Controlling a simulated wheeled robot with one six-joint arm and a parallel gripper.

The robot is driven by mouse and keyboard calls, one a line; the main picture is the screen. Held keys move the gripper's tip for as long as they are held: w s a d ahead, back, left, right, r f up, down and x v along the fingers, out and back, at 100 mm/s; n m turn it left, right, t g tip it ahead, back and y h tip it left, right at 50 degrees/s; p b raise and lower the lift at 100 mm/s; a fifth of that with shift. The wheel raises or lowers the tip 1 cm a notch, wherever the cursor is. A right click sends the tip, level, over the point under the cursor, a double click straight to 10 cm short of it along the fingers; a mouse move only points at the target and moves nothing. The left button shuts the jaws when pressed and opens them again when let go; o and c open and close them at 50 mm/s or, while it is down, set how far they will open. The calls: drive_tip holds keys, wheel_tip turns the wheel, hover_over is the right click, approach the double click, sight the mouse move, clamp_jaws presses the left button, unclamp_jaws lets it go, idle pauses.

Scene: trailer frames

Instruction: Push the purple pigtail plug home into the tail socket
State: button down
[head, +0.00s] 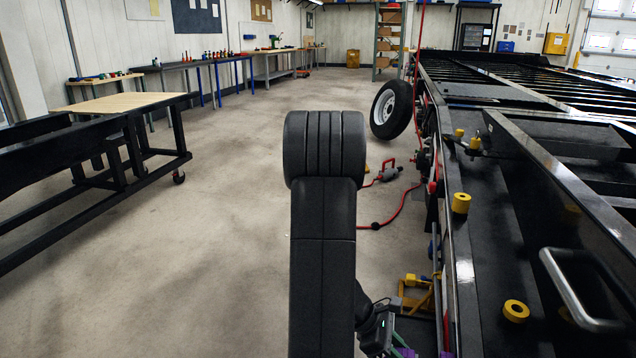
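My black arm (323,250) rises through the middle of the head view and hides what lies behind it. A dark block with a small green light (378,334), which looks like part of my wrist, shows low beside it. The fingers of my gripper cannot be made out. A small purple patch (405,352) shows at the bottom edge just right of that block, and another purple bit (446,354) lies further right by the trailer's side. I cannot tell which is the pigtail plug. The tail socket cannot be made out.
The black trailer frame (530,200) fills the right side, with yellow rings (516,310) and a metal grab handle (580,290) on it. A yellow bracket (418,297), red hose (400,208) and wheel (391,109) are along its side. Open floor lies left, before a black wheeled frame (150,130).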

drive_tip(key=shift+s+a+r, duration=0.45)
drive_tip(key=shift+a+r, duration=0.1)
drive_tip(key=shift+r, duration=0.2)
drive_tip(key=shift+s+d+f+b, duration=0.15)
drive_tip(key=shift+d+f+b, duration=0.05)
drive_tip(key=shift+d, duration=0.3)
drive_tip(key=shift+s+d+f+b, duration=0.1)
drive_tip(key=shift+d+f+b, duration=0.1)
drive_tip(key=shift+d, duration=0.25)
drive_tip(key=shift+s+d+r+b, duration=0.1)
drive_tip(key=shift+s+d+b, duration=0.15)
drive_tip(key=shift+d, duration=0.45)
drive_tip(key=shift+s+d+r+b, duration=0.1)
drive_tip(key=shift+d+b, duration=0.15)
drive_tip(key=shift+d, duration=0.45)
drive_tip(key=shift+s+d+b, duration=0.1)
drive_tip(key=shift+d+b, duration=0.3)
drive_tip(key=shift+d, duration=0.2)
drive_tip(key=c, duration=1.1)
unclamp_jaws()
drive_tip(key=shift+r, duration=0.1)
drive_tip(key=p+v, duration=0.6)
drive_tip(key=v, duration=0.7)
drive_tip(key=shift+a+r, duration=0.2)
drive_tip(key=shift+a, duration=0.05)
